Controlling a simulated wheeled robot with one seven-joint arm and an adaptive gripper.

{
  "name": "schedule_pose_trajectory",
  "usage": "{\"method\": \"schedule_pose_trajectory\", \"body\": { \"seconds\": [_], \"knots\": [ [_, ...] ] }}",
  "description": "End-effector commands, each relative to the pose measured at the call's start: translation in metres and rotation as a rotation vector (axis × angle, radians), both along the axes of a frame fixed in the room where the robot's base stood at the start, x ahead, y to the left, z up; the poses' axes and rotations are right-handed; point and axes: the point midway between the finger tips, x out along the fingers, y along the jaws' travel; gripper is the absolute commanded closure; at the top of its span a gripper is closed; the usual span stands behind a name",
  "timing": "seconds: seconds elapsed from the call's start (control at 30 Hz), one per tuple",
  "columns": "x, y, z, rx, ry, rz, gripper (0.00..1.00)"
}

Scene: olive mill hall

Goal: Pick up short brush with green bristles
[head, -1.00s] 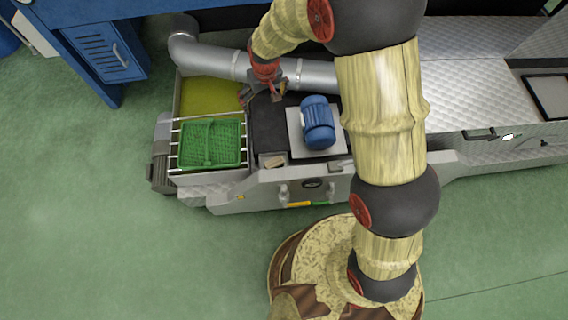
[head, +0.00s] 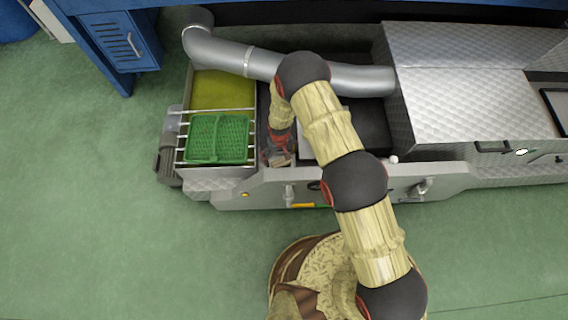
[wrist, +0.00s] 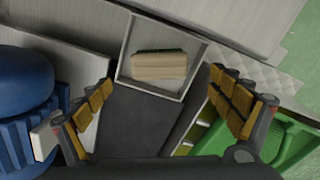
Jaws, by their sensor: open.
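A short brush (wrist: 158,66) with a pale wooden back lies in a small open grey tray (wrist: 126,77) in the wrist view. A thin greenish fringe shows along its far edge; most of its bristles are hidden. My gripper (wrist: 160,84) is open and empty, its padded fingers spread to either side, with the tray and brush ahead between them. In the head view my gripper (head: 279,150) points down at the front edge of the machine, just over the brush, which is largely covered there.
A green basket (head: 218,138) sits on rails at the left of my gripper, above a yellow-green vat (head: 222,90). A blue motor (wrist: 25,85) stands close on the other side. A thick silver pipe (head: 228,52) runs behind. The green floor in front is clear.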

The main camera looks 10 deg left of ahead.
Motion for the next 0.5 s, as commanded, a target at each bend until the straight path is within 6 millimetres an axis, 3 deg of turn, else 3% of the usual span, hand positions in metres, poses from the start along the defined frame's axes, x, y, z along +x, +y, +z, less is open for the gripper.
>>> {"method": "schedule_pose_trajectory", "body": {
  "seconds": [0.5],
  "knots": [
    [0.001,-0.001,-0.064,-0.001,0.001,-0.001,0.07]
  ]
}}
